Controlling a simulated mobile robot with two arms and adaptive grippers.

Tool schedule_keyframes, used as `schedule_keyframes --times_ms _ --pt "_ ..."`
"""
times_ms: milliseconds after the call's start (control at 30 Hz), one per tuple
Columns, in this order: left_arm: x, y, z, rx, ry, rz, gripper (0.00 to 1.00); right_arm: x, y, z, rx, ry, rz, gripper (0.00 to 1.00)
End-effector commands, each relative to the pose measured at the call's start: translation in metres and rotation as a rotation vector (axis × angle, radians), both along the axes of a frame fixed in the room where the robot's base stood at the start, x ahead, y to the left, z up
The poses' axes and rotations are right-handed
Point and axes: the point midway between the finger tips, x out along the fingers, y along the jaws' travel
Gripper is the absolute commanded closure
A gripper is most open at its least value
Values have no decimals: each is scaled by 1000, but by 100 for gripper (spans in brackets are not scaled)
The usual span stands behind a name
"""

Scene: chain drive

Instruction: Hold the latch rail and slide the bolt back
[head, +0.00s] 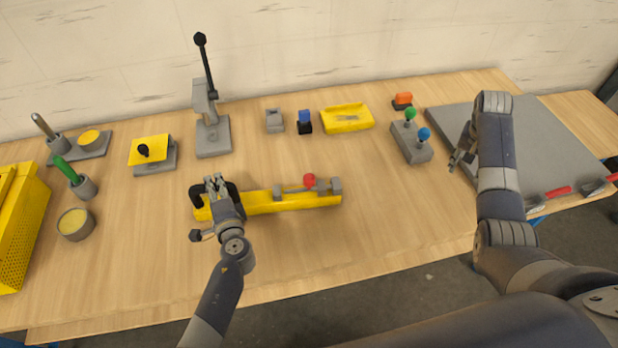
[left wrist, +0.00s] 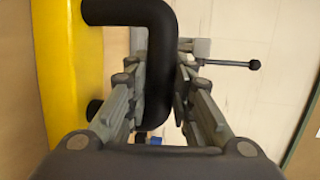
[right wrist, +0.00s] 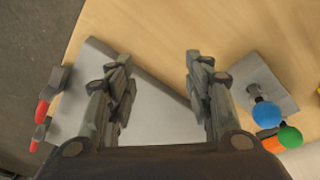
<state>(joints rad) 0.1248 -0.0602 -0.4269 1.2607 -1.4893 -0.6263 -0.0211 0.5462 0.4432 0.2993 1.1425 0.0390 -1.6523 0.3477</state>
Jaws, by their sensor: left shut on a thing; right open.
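The latch rail (head: 265,203) is a long yellow bar lying on the table in the middle of the head view. Grey brackets on it carry a bolt (head: 291,189) with a red knob (head: 309,180) near the rail's right end. A black handle (left wrist: 157,55) rises from the rail's left end. My left gripper (head: 216,184) is shut on this handle, its fingers on either side of the bar in the left wrist view. My right gripper (head: 459,160) is open and empty, above the right side of the table, well apart from the rail.
A grey block with green and blue knobs (head: 411,141) stands between the rail and my right gripper. A grey plate (head: 545,130) covers the table's right side, with red-handled tools (head: 558,191) at its front edge. A lever press (head: 212,130) stands behind the rail. The table in front of the rail is clear.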

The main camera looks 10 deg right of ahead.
Motion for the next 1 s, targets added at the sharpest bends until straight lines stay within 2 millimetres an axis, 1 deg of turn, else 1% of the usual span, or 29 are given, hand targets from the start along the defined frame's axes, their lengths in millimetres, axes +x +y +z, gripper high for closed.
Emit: schedule_keyframes --times_ms 33,67,100,167,200,267,300,367,400,500,600,633,700,767,867,1000 --pt "0 0 0 1 1 0 100 22 47 -1 41 14 94 53" --pt "0 0 0 1 1 0 100 31 72 -1 60 25 146 53" --pt "0 0 0 1 1 0 100 43 106 1 82 39 218 53" --pt "0 0 -1 1 1 1 100 57 156 6 113 60 327 53" --pt "0 0 -1 1 1 1 100 65 189 11 131 72 401 53" --pt "0 1 -1 1 1 1 100 75 237 21 151 91 511 53" --pt "0 1 -1 1 1 1 100 79 266 29 159 101 581 53" --pt "0 1 -1 1 1 1 100 83 307 41 169 114 679 53" --pt "0 1 -1 1 2 1 100 84 331 49 173 124 739 53" --pt "0 1 -1 1 2 2 100 84 378 67 172 141 862 53" --pt "0 1 -1 0 2 2 100 82 408 79 168 153 942 53" --pt "0 1 -1 0 2 2 100 81 414 82 167 156 960 53" --pt "0 1 -1 0 2 3 100 80 424 85 165 161 986 53" --pt "0 1 -1 0 2 3 100 79 427 84 164 163 997 53" --pt "0 1 -1 0 2 3 100 79 429 74 164 166 1000 53" --pt "-1 1 -1 0 2 2 100 78 428 49 166 168 998 53"
